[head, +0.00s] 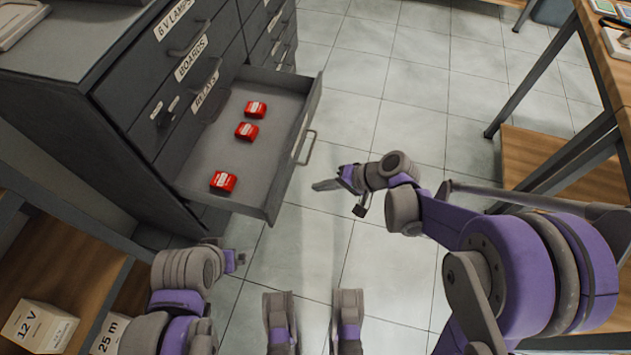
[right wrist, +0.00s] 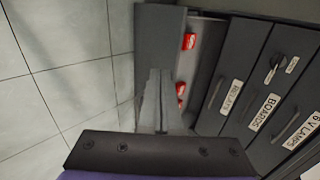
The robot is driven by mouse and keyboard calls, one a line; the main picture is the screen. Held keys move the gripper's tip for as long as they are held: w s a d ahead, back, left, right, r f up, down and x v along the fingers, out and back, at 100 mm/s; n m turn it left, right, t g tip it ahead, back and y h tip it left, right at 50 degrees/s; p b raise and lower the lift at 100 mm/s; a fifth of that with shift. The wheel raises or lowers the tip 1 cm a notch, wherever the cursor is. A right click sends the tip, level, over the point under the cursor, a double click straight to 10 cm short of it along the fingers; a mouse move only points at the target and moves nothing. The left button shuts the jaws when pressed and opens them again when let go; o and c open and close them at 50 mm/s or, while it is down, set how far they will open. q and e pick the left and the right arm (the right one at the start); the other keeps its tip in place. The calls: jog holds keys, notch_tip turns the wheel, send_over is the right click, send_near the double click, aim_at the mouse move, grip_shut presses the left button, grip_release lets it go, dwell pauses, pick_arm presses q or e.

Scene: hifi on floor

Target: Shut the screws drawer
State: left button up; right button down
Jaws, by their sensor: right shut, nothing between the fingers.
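A drawer (head: 272,187) stands pulled out low in the dark grey cabinet (head: 60,115), with several red boxes inside. Its front and handle (head: 305,148) face right in the head view; I cannot read its label. My right gripper (head: 316,186) is shut and empty, just outside the drawer front, with a gap to it in the head view. In the right wrist view the shut fingers (right wrist: 157,78) overlap the drawer front (right wrist: 156,35). My left gripper (head: 236,262) shows partly at the lower left, below the drawer; its jaws are not clear.
Closed drawers labelled RELAYS, BOARDS and 6 V LAMPS (head: 174,18) sit above the open one. A wooden shelf (head: 70,265) with white boxes (head: 38,326) is at lower left. A table (head: 603,55) stands at right. Tiled floor (head: 400,105) is clear between.

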aim_at(278, 189)
jog(key=x, duration=0.3)
jog(key=a+r+b+x, duration=0.1)
jog(key=x, duration=0.3)
jog(key=b+x, duration=0.1)
jog(key=x, duration=0.2)
jog(key=shift+w+a+r, duration=0.15)
jog(key=shift+w+a, duration=0.25)
jog(key=shift+a, duration=0.25)
jog(key=w+a, duration=0.2)
jog(key=a, duration=0.6)
jog(key=w+a, duration=0.3)
jog(key=a, duration=0.5)
jog(key=w+a, duration=0.3)
jog(key=a, duration=0.5)
jog(key=shift+a+b, duration=0.3)
jog(key=shift+d, duration=0.15)
